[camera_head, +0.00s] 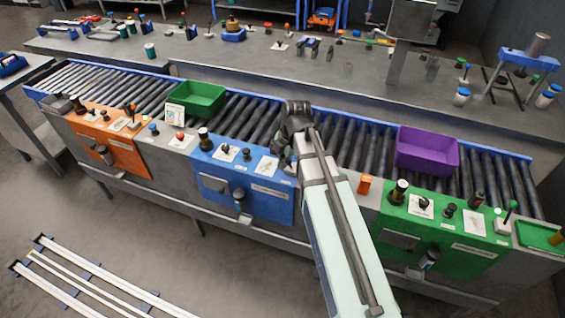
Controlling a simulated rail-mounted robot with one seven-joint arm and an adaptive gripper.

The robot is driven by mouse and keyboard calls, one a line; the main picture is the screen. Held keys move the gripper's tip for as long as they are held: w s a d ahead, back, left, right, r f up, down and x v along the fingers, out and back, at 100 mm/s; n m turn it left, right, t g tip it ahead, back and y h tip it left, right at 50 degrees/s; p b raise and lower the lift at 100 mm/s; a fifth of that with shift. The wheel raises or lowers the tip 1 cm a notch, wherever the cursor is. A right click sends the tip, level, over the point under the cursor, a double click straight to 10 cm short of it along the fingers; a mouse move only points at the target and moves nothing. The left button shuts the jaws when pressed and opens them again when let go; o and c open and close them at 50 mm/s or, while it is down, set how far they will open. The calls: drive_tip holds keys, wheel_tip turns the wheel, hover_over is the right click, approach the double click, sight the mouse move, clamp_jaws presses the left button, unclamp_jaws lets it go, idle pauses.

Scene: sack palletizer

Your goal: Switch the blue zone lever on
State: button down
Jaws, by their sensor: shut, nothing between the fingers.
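The blue zone panel (245,190) is on the front of the roller conveyor, left of my arm. On its top are a dark knob on a white plate (227,152), a small dark button (246,155) and a second white plate (267,167) at the right end. My gripper (284,143) is dark and shut, with nothing in it. It is just above and behind the right end of the blue panel. The blue zone lever cannot be made out clearly; my gripper and arm cover part of that end. I cannot tell the lever's position or whether my gripper touches it.
An orange panel (112,150) is to the left and a green panel (440,245) to the right, both with raised controls. A green bin (197,98) and a purple bin (427,152) sit on the rollers. A cluttered grey bench (350,75) runs behind.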

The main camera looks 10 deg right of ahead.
drive_tip(key=shift+w+d+r, duration=0.15)
drive_tip(key=shift+w+r, duration=0.05)
drive_tip(key=shift+w, duration=0.1)
drive_tip(key=shift+w+d+r, duration=0.45)
drive_tip(key=shift+w, duration=0.3)
drive_tip(key=shift+w+d+r, duration=0.15)
drive_tip(key=shift+w+d, duration=0.3)
drive_tip(key=shift+w, duration=0.15)
drive_tip(key=shift+w+d+r, duration=0.15)
drive_tip(key=shift+w+d, duration=0.25)
drive_tip(key=shift+w, duration=0.2)
drive_tip(key=shift+r, duration=0.2)
drive_tip(key=shift+r+p, duration=0.5)
drive_tip(key=shift+r, duration=0.15)
drive_tip(key=shift+a, duration=0.1)
